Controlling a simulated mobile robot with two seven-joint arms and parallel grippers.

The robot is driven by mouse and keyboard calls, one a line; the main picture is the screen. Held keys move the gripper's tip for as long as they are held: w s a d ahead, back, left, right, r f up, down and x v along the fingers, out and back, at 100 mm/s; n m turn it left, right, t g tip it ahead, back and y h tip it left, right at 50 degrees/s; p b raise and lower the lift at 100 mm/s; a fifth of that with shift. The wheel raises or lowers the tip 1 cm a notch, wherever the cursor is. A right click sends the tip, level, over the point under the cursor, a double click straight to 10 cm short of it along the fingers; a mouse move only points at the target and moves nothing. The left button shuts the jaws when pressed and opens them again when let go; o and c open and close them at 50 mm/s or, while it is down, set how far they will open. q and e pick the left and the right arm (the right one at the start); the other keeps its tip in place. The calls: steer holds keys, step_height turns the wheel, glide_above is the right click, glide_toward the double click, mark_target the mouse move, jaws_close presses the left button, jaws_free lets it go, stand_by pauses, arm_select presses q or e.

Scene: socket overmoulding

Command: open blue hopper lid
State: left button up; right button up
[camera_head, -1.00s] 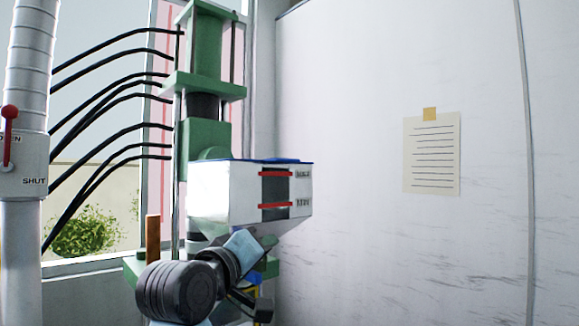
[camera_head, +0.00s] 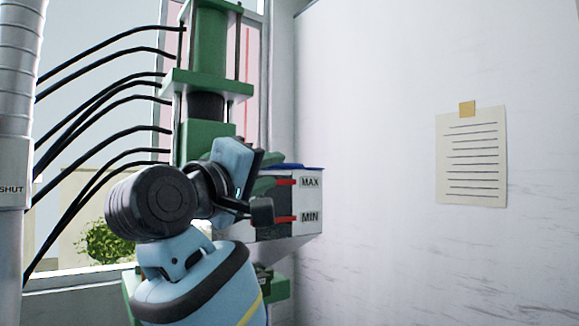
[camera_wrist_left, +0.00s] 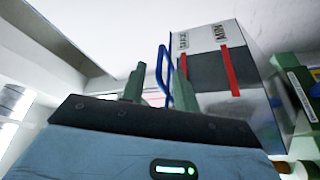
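The white hopper (camera_head: 312,222) has a dark sight window with red bars marked MAX and MIN. Its blue lid (camera_head: 305,166) lies flat along the top and looks closed; my arm hides part of the hopper. In the left wrist view, the blue loop handle (camera_wrist_left: 161,68) stands out from the lid side of the hopper (camera_wrist_left: 212,42). My left gripper (camera_head: 268,186) is in front of the hopper near its top. The wrist view shows its grey-green fingers (camera_wrist_left: 157,86) apart, with the handle appearing between them, nearer the right finger. Contact cannot be told. My right gripper is out of view.
A green press column (camera_head: 208,100) with several black hoses (camera_head: 100,92) stands behind and left of the hopper. A grey pipe (camera_head: 15,110) with a SHUT label is at far left. The white wall with a paper note (camera_head: 472,160) is to the right, with free room before it.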

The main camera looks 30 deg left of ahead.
mark_target(285, 167)
arm_select(q)
steer(key=x, duration=0.6)
steer(key=shift+w, duration=0.1)
jaws_close()
